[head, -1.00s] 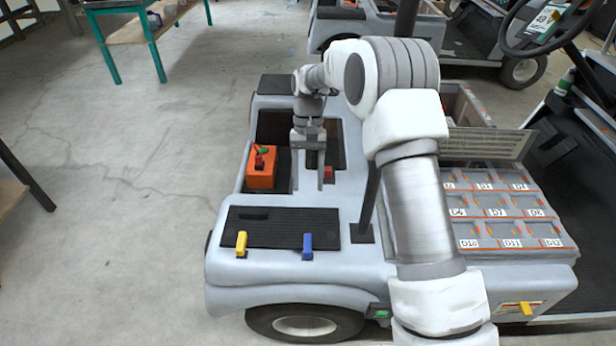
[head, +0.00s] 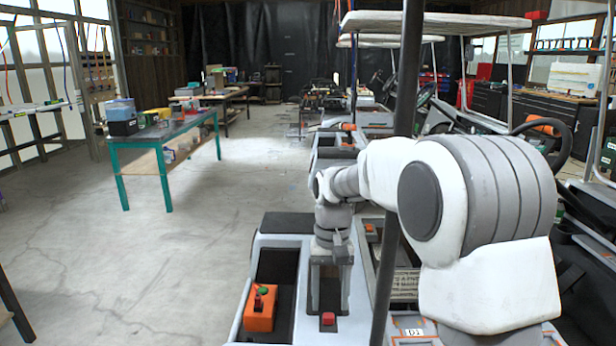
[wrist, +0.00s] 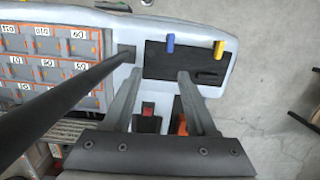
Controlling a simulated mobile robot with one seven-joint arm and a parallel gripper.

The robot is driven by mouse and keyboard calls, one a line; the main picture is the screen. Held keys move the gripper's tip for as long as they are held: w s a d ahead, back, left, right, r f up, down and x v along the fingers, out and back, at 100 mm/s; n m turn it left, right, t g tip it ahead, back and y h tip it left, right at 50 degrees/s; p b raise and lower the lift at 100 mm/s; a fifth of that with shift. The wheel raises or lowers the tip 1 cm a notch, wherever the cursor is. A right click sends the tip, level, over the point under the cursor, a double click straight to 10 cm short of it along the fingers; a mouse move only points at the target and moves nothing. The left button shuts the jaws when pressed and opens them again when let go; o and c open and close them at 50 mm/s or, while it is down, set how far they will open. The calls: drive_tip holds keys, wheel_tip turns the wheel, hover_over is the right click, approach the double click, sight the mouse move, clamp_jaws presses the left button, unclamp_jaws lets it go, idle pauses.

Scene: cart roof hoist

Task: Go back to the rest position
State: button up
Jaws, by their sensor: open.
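My gripper (head: 329,306) is open and empty, pointing down over the grey cart deck (head: 294,335). A small red block (head: 328,319) shows between its fingers in the head view, and in the wrist view (wrist: 147,109). An orange control box (head: 260,312) with a green top button and a red part stands to the left of the gripper. In the wrist view the box (wrist: 182,124) is partly hidden by a finger. The wrist view shows the fingers (wrist: 160,76) spread apart with nothing between the tips.
A dark post (head: 397,190) rises close beside my arm and crosses the wrist view. The wrist view also shows labelled compartments (wrist: 45,65), a black mat (wrist: 183,62), a blue lever (wrist: 170,43) and a yellow lever (wrist: 219,48). Open floor lies left; a green-legged table (head: 160,145) stands beyond.

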drive_tip(key=s+d+r+t+p, duration=0.2)
drive_tip(key=s+d+r, duration=0.1)
drive_tip(key=s+r, duration=0.3)
drive_tip(key=s+d+r+t+p, duration=0.1)
drive_tip(key=s+d+r+p, duration=0.2)
drive_tip(key=r, duration=0.5)
drive_tip(key=s+d+r+t+p, duration=0.1)
drive_tip(key=s+r+t, duration=0.1)
drive_tip(key=s, duration=0.5)
drive_tip(key=s+d+r+t+p, duration=0.1)
drive_tip(key=s+d+r+t, duration=0.1)
drive_tip(key=s, duration=0.5)
drive_tip(key=shift+s+d+r+p, duration=0.15)
drive_tip(key=shift+d+p, duration=0.15)
drive_tip(key=shift+p, duration=0.05)
